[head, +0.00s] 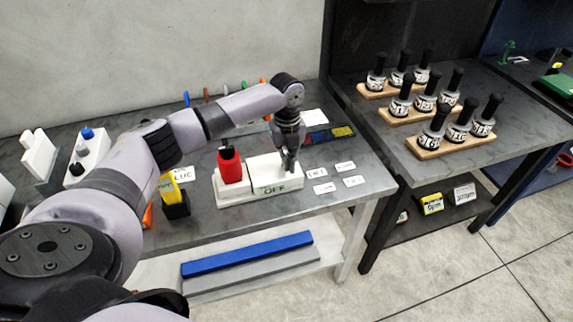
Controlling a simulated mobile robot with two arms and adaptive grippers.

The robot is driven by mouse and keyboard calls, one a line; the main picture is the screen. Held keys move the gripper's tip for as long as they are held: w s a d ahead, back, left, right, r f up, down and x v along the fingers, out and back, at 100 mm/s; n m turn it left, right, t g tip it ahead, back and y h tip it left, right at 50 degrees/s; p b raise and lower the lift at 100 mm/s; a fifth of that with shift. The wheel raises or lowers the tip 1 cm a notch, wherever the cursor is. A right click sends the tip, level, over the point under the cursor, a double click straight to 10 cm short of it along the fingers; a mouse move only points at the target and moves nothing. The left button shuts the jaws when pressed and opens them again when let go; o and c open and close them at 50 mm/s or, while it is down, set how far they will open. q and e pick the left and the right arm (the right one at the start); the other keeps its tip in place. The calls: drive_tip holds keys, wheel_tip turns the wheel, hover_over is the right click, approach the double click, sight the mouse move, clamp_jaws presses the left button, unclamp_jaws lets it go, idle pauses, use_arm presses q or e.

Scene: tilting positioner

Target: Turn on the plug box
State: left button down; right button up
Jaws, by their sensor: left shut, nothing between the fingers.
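The plug box (235,194) is a white block on the grey workbench, with a dark "OFF" label on its front right. A red plug-like piece (230,168) stands upright on its left part. My left gripper (289,168) points down at the right end of the box, its fingers shut and empty. The fingertips are at or just above the box's top; I cannot tell whether they touch it. The gripper hides part of the box's right end. My right gripper is not in view.
A yellow and black item (175,197) stands left of the box. Small white labels (325,188) lie to its right. A second table (480,155) at right holds wooden racks (427,154) of black-handled tools. A blue bar (247,253) lies on the lower shelf.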

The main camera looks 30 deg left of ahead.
use_arm(q)
drive_tip(key=shift+w+a+r, duration=0.2)
drive_tip(key=shift+r, duration=0.05)
drive_tip(key=shift+w+a+r+p, duration=0.25)
drive_tip(key=shift+a+p, duration=0.1)
drive_tip(key=shift+p, duration=0.15)
drive_tip(key=shift+w+a+r, duration=0.1)
drive_tip(key=shift+w+a, duration=0.45)
drive_tip(key=shift+a, duration=0.05)
drive_tip(key=shift+r+p, duration=0.85)
drive_tip(key=shift+p, duration=0.05)
